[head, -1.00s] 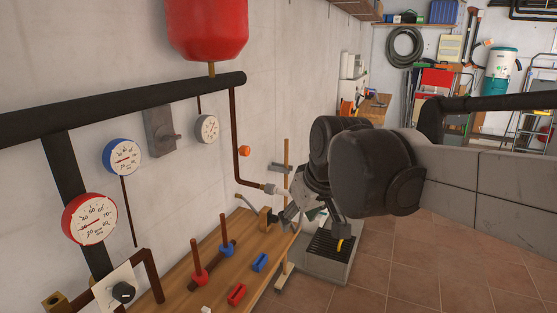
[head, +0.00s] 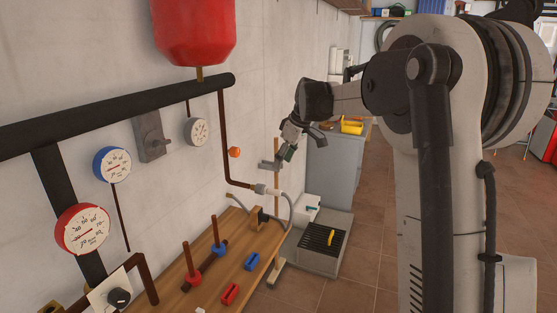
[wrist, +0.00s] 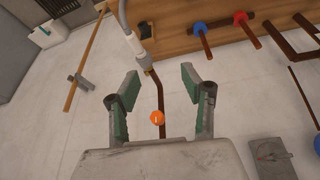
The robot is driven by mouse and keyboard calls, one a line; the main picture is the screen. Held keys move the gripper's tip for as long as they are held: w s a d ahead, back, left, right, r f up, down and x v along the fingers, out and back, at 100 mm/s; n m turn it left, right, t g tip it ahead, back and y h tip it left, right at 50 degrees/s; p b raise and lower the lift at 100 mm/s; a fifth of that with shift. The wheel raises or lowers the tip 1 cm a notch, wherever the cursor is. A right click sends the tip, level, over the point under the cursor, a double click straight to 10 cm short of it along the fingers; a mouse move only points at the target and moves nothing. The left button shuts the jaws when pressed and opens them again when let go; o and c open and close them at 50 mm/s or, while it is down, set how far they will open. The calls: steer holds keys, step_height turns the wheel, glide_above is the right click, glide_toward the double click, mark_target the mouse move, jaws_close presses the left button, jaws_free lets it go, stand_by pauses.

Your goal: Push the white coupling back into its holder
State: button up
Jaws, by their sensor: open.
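A pale coupling (head: 260,189) sits at the lower end of the brown wall pipe, with a grey hose (head: 289,205) looping down from it. The coupling also shows in the wrist view (wrist: 134,43), lined up with the pipe end. A small wooden block (head: 257,215) stands on the bench below, by the hose's lower end; I cannot tell whether it is the holder. My gripper (head: 290,146) is open and empty, raised above and right of the coupling. In the wrist view, its green-padded fingers (wrist: 158,79) are apart, with the coupling beyond them.
An orange knob (head: 234,152) is on the wall by the pipe. A wooden post with a grey bracket (head: 268,165) stands near my gripper. The bench (head: 195,270) carries red and blue valve parts. A grated box (head: 318,250) stands on the floor.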

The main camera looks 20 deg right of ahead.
mark_target(275, 190)
steer(key=w+d+f+n, duration=0.2)
steer(key=w+d+f, duration=0.3)
steer(key=w, duration=0.2)
steer(key=shift+g+y, duration=0.3)
steer(key=x, duration=0.4)
steer(key=p+x, duration=0.1)
steer(key=x, duration=0.4)
steer(key=p+x, duration=0.1)
steer(key=x, duration=0.3)
steer(key=shift+a+f, duration=0.1)
steer(key=shift+a, duration=0.3)
jaws_close()
